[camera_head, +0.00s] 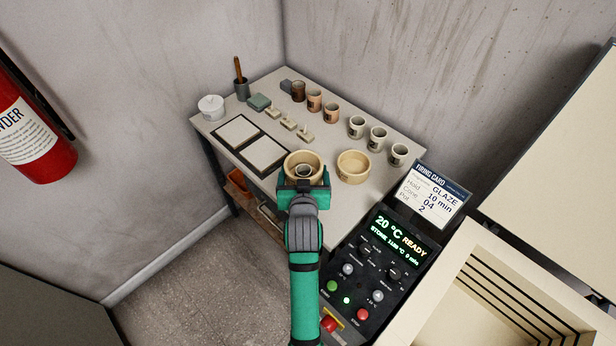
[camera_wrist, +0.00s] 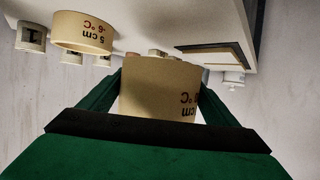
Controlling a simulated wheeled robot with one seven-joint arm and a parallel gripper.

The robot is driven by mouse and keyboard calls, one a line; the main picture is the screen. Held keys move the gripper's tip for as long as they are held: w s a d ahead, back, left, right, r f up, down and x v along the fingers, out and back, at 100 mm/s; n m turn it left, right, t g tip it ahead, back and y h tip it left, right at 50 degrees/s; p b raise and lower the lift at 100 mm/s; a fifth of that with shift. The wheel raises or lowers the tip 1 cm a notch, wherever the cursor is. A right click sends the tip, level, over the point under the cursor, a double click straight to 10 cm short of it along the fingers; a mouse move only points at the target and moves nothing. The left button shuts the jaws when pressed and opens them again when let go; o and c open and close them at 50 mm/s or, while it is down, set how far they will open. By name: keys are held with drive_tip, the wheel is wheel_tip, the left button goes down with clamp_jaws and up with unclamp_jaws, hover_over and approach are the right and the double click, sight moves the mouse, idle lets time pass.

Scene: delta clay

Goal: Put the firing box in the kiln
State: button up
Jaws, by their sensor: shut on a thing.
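My gripper (camera_head: 303,188) is shut on a tan round firing box (camera_head: 291,160) and holds it at the front edge of the worktable. A second, similar tan round box (camera_head: 353,167) stands on the table to the right, apart from my gripper. The kiln (camera_head: 452,262) is at the lower right, with its top open and grooved inner walls showing. Its floor is only partly in view.
The worktable (camera_head: 340,215) carries several cups, a white tub (camera_head: 211,107) and two framed boards (camera_head: 236,131). A control panel (camera_head: 372,270) and a firing card (camera_head: 431,195) stand between table and kiln. The raised kiln lid (camera_head: 560,160) is at the right.

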sight(308, 172)
drive_tip(key=w+f, duration=0.1)
drive_tip(key=w+d+f, duration=0.1)
drive_tip(key=w+f, duration=0.1)
drive_tip(key=shift+d+f, duration=0.1)
drive_tip(key=shift+f, duration=0.15)
drive_tip(key=shift+w+f, duration=0.1)
drive_tip(key=shift+f, duration=1.5)
drive_tip(key=shift+f, duration=0.1)
drive_tip(key=o, duration=0.9)
drive_tip(key=shift+f, duration=0.1)
drive_tip(key=o, duration=0.3)
